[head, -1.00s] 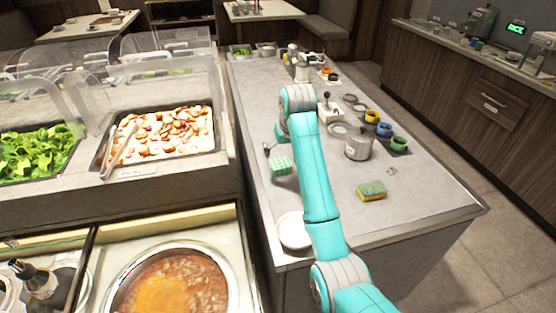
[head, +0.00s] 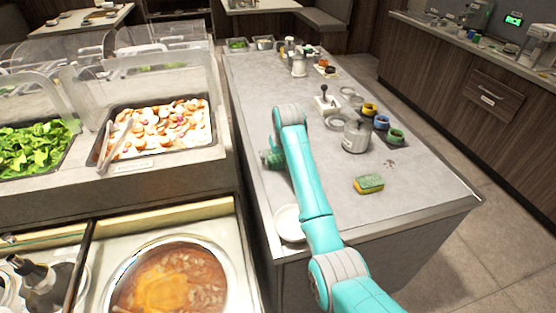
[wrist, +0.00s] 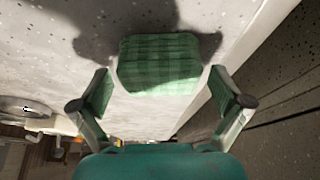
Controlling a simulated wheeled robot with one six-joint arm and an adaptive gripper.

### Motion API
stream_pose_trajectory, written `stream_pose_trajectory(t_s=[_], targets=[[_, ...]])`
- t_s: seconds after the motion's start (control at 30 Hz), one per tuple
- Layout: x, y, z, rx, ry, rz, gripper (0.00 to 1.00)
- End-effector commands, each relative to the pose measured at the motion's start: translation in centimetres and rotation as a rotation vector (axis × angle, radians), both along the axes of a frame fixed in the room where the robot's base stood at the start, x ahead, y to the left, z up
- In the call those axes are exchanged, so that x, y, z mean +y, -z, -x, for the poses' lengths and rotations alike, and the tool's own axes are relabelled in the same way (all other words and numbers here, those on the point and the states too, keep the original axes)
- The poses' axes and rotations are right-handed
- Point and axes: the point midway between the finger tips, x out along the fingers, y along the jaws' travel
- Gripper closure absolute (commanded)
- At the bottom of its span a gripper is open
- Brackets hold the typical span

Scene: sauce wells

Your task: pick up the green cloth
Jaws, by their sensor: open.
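The green cloth (wrist: 160,65) is a folded checked pad on the speckled counter in the wrist view, near the counter's edge. My gripper (wrist: 160,86) is open, with one finger on either side of the cloth's near end and a gap to it on both sides. Whether the fingers are down at the counter's level I cannot tell. In the head view my gripper (head: 271,158) is low over the left part of the counter, and I cannot make out the cloth there behind it.
A green and yellow sponge (head: 369,184) lies on the counter (head: 420,195) to the right. A white plate (head: 289,224) is at the near left edge. A metal pot (head: 356,137) and coloured cups (head: 381,122) stand farther back. The food bar (head: 180,165) borders the counter's left side.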

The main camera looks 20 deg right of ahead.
Motion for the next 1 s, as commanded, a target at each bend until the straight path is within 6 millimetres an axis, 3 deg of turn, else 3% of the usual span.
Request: stream_pose_trajectory(t_s=[0.17,0.4,0.77,1.0], targets=[[0.0,0.0,0.0,0.000,0.000,0.000,0.03],[0.0,0.0,0.0,0.000,0.000,0.000,0.60],[0.0,-0.6,0.0,-0.001,0.000,0.000,0.60],[0.0,-4.6,-0.1,-0.003,0.000,0.000,0.60]])
